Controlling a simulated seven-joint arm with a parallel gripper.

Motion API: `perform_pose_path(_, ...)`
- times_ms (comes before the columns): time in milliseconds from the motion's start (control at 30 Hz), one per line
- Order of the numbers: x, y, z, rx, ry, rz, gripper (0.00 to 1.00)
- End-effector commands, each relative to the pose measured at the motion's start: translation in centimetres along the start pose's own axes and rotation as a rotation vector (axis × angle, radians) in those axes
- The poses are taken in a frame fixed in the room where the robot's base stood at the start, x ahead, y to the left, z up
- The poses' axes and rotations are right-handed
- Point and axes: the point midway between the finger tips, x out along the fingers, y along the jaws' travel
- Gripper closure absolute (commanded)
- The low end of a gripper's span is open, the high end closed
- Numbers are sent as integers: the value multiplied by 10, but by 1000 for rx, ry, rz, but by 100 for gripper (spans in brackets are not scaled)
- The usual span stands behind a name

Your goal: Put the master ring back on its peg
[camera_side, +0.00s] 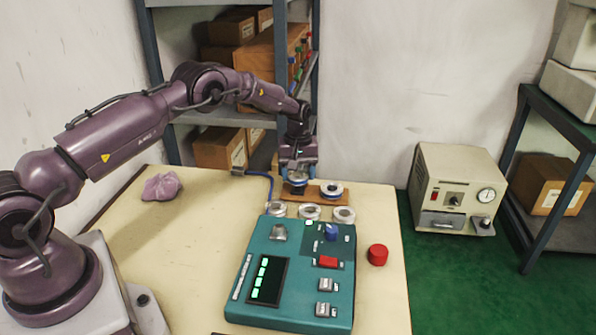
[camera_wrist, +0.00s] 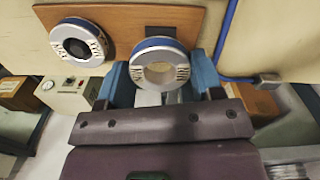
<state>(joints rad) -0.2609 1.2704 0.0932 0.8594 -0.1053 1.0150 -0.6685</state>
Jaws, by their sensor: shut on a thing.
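My gripper (camera_side: 298,172) is shut on a silver master ring with a blue band (camera_side: 297,182), at the left part of the wooden board (camera_side: 312,196). In the wrist view, the held ring (camera_wrist: 180,72) sits between the two blue fingers (camera_wrist: 160,80), with lettering that looks like MIN. Its hole looks pale, and no peg shows clearly in it. I cannot tell whether the ring touches the board. A second blue-banded ring (camera_side: 332,187), lettered like MAX in the wrist view (camera_wrist: 97,46), sits on the board beside it; its centre is dark.
Three plain silver rings (camera_side: 310,212) lie in a row before the board. A teal control box (camera_side: 300,270) fills the front, with a red button (camera_side: 377,255) to its right. A blue cable (camera_side: 271,185) runs left of the board. A pink cloth (camera_side: 162,186) lies far left.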

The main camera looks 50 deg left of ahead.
Motion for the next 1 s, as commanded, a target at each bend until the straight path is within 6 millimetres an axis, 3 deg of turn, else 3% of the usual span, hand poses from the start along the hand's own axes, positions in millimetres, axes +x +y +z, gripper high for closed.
perform_pose_path(567, 16, 0, 0, 0, 1, 1, 76)
perform_pose_path(1000, 16, 0, 0, 0, 1, 1, 76)
